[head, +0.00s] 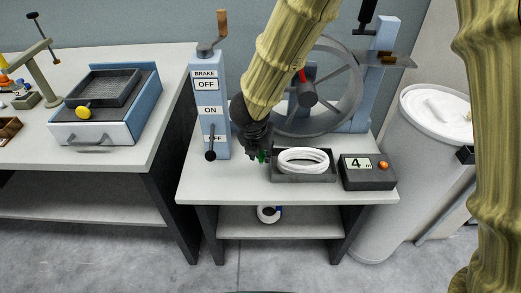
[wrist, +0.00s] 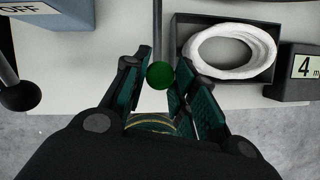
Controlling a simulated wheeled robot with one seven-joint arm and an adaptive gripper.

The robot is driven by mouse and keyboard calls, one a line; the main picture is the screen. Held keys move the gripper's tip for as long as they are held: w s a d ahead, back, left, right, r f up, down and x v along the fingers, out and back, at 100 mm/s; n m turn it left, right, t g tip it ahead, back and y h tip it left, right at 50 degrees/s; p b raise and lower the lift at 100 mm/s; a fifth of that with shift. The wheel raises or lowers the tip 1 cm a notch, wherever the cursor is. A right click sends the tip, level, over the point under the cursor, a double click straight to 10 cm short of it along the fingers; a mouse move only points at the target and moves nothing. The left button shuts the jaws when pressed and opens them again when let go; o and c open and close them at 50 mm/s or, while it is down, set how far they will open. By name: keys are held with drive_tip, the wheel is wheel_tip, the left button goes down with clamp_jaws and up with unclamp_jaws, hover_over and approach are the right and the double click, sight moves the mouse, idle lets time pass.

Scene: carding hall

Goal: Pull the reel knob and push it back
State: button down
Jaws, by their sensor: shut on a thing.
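The reel knob is a green ball on the end of a grey rod. In the wrist view the knob (wrist: 160,75) sits between my fingertips, with the rod running away from it toward the top of the picture. My gripper (head: 260,156) is shut on the knob, in front of the grey spoked reel wheel (head: 354,105). In the head view my gripper and arm hide most of the knob and part of the wheel; only a bit of green (head: 262,157) shows.
A grey tray with a white coil (head: 303,161) lies just right of my gripper. A counter box (head: 368,172) reading 4 stands beyond it. The blue brake post (head: 207,105) with a black-knobbed lever stands close on the left. A white bin (head: 410,150) is at the right.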

drive_tip(key=c, duration=1.1)
unclamp_jaws()
drive_tip(key=shift+c, duration=0.2)
drive_tip(key=v, duration=1.2)
drive_tip(key=shift+d+f, duration=0.1)
